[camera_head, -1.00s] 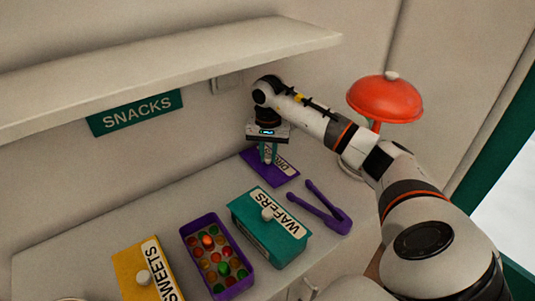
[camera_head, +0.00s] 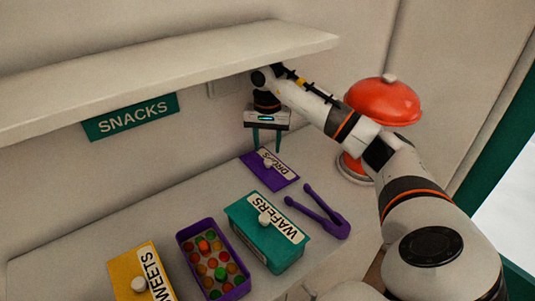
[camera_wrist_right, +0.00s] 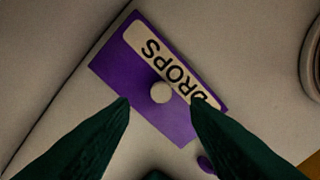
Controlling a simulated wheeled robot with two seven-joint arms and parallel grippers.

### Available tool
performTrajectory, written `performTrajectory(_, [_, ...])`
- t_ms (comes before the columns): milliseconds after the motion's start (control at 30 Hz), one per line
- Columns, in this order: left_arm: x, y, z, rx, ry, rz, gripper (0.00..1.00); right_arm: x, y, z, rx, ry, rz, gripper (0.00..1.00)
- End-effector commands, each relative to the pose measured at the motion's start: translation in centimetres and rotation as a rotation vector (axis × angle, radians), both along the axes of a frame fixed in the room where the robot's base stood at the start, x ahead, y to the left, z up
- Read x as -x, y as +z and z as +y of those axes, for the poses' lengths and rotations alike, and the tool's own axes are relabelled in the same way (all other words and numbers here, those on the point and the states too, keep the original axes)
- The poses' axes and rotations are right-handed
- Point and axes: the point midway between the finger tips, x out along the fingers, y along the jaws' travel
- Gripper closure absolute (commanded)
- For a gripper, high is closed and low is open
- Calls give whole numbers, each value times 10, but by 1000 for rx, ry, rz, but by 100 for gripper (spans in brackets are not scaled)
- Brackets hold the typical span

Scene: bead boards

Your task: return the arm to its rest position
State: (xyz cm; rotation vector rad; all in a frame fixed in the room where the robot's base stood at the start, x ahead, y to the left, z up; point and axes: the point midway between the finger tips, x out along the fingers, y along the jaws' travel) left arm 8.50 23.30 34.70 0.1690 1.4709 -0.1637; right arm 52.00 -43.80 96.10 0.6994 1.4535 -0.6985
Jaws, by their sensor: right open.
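My right gripper (camera_head: 267,140) is open and empty, pointing down above the back of the counter. Its two dark green fingers also frame the wrist view (camera_wrist_right: 160,112). Below it lies a purple lid (camera_head: 270,178) with a "DROPS" label and a pale knob; the lid also shows in the right wrist view (camera_wrist_right: 130,75), apart from the fingers. The lid lies flat on the counter. My right arm reaches in from the right side of the head view. My left gripper is not in view.
An open purple box (camera_head: 240,289) holds several colored sweets. A teal "WAFERS" box (camera_head: 284,258) and a yellow "SWEETS" box (camera_head: 126,265) stand beside it, lidded. Purple tongs (camera_head: 335,227) lie near the teal box. A red domed thing (camera_head: 383,103) stands behind my arm. A shelf (camera_head: 180,70) overhangs the counter.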

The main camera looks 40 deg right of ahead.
Motion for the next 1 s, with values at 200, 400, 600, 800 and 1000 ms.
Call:
performTrajectory(200, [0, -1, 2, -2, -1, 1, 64, 0, 23, 0, 1, 0, 1, 57])
performTrajectory(400, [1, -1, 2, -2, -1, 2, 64, 0, 25, 0, 0, 0, 2, 57])
performTrajectory(600, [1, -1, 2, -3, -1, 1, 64, 0, 25, 0, 0, 0, 2, 57])
performTrajectory(800, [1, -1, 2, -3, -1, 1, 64, 0, 25, 0, 0, 0, 1, 57])
performTrajectory(1000, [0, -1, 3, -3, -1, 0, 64, 0, 25, 0, 0, 0, 1, 57])
